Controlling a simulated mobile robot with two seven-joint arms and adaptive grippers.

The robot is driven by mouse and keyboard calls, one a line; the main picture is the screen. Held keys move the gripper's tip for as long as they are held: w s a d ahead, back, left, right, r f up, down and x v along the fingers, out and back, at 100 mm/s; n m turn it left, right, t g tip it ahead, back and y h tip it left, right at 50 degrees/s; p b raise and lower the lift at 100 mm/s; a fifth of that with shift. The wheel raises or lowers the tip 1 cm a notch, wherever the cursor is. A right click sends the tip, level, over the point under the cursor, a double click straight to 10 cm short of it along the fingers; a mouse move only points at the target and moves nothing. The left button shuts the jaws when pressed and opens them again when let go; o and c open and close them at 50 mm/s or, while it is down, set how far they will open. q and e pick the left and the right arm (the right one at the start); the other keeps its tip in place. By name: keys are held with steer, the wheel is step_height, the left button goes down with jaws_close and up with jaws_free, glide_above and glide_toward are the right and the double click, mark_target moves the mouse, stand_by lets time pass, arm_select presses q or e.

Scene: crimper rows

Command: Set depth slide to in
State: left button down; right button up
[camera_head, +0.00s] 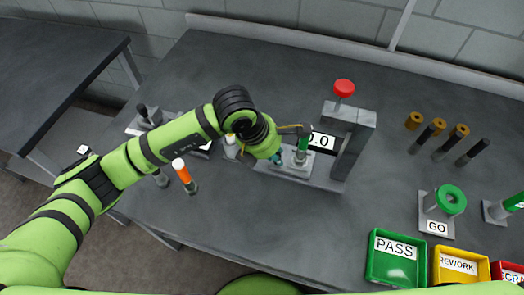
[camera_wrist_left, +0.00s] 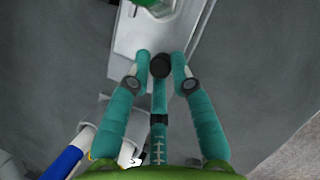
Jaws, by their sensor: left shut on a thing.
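The grey crimper (camera_head: 350,125) stands mid-table in the head view, with a red knob (camera_head: 344,88) on top and a label reading 0.0 (camera_head: 320,140). My left gripper (camera_head: 276,158) is at the left end of its base. In the left wrist view its teal fingers (camera_wrist_left: 161,62) are closed on either side of the black knob. My right gripper is out of view.
An orange tool with a white top (camera_head: 183,171) stands left of the crimper, near my left arm. Green PASS (camera_head: 393,275), yellow REWORK and red bins line the front right. A green GO ring (camera_head: 450,199) and several pegs stand at right. The front middle table is clear.

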arm_select(q)
steer(key=shift+d+r, duration=0.2)
steer(key=shift+d, duration=0.3)
steer(key=c, duration=1.4)
jaws_free()
steer(key=shift+a, duration=0.1)
steer(key=shift+o, duration=1.4)
steer(key=v, duration=1.2)
